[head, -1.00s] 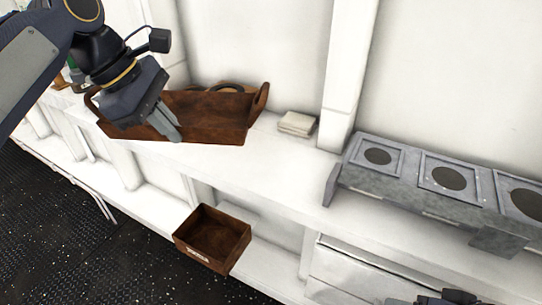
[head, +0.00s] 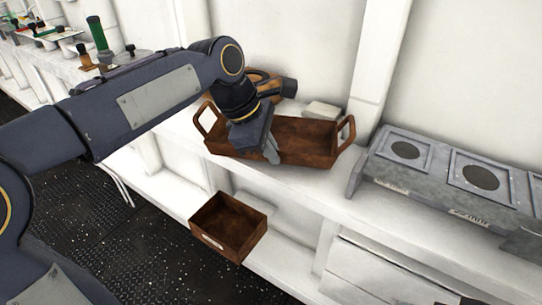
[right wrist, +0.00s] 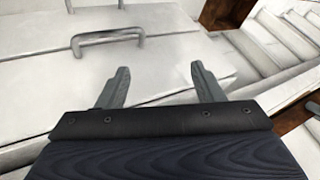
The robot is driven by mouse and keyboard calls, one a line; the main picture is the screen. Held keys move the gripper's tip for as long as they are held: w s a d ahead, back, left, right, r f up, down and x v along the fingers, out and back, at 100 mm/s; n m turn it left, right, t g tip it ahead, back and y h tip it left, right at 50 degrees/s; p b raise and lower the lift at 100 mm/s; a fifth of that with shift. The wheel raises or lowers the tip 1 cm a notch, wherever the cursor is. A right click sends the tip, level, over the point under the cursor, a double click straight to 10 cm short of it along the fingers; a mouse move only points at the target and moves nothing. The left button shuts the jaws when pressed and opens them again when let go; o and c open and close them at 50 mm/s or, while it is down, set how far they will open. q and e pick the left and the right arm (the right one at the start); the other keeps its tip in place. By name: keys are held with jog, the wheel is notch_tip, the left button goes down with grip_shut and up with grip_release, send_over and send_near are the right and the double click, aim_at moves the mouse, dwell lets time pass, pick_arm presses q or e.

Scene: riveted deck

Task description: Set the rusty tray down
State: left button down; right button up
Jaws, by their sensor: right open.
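The rusty tray (head: 306,142) is a long brown open tray with an upright loop handle at each end. It is at the upper white counter, near its front edge. I cannot tell whether its base touches the counter. My left gripper (head: 271,152) reaches down at the tray's near long wall, left of its middle, and appears shut on it. The fingers are partly hidden by the gripper body. My right gripper (right wrist: 160,74) is open and empty in the right wrist view, above white drawer fronts.
A small brown open box (head: 229,228) sits on the lower shelf, below the tray. A pale folded cloth (head: 322,110) lies behind the tray. A grey burner unit (head: 455,176) stands to the right. A drawer handle (right wrist: 108,37) shows in the right wrist view.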

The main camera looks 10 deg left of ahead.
pick_arm(q)
jog(key=shift+f, duration=0.5)
jog(key=shift+f, duration=0.2)
jog(key=c, duration=1.7)
grip_release()
